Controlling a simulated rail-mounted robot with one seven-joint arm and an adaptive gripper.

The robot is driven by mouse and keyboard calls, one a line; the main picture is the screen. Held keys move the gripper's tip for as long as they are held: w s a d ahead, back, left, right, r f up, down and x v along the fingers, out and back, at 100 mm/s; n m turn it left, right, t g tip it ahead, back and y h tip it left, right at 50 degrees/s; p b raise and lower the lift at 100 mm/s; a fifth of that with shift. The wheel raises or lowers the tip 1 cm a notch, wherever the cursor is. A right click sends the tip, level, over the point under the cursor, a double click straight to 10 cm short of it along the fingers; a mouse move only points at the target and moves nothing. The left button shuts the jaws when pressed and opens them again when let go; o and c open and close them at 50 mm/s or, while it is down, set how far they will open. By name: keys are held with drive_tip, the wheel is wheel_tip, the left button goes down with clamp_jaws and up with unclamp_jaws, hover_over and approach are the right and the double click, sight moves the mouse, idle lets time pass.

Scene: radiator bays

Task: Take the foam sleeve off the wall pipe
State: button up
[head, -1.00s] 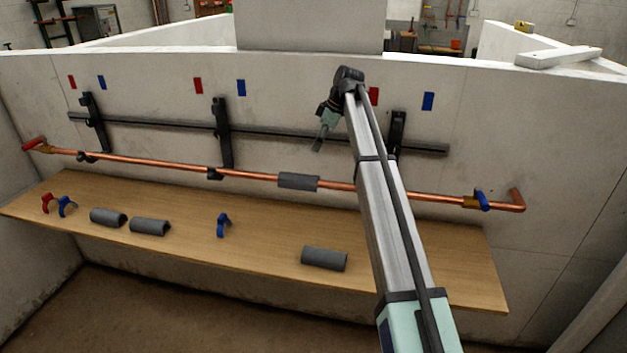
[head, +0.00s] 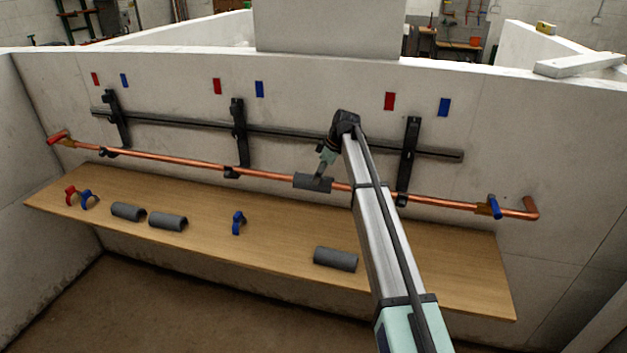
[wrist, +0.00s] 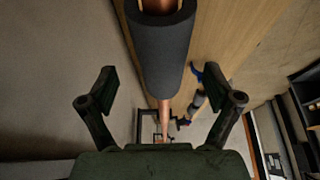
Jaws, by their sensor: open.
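The grey foam sleeve (head: 312,184) sits around the copper wall pipe (head: 265,175), right of the middle bracket. In the wrist view the sleeve (wrist: 160,48) lies ahead of my gripper, between the lines of its two fingers, with bare pipe (wrist: 165,112) running on below it. My gripper (wrist: 160,92) is open and empty, one finger on each side of the pipe. In the head view my gripper (head: 324,168) is at the sleeve, its tips partly hidden against it. I cannot tell whether they touch.
A wooden shelf (head: 200,252) below the pipe carries several loose grey sleeves (head: 336,259), blue clips (head: 238,222) and a red clip (head: 71,195). Black brackets (head: 408,155) and a dark rail (head: 290,133) are on the wall. A blue valve handle (head: 494,207) is at the right.

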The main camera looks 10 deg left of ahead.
drive_tip(key=x, duration=0.3)
drive_tip(key=shift+s+f+p, duration=0.1)
drive_tip(key=shift+p, duration=0.3)
drive_tip(key=c, duration=1.1)
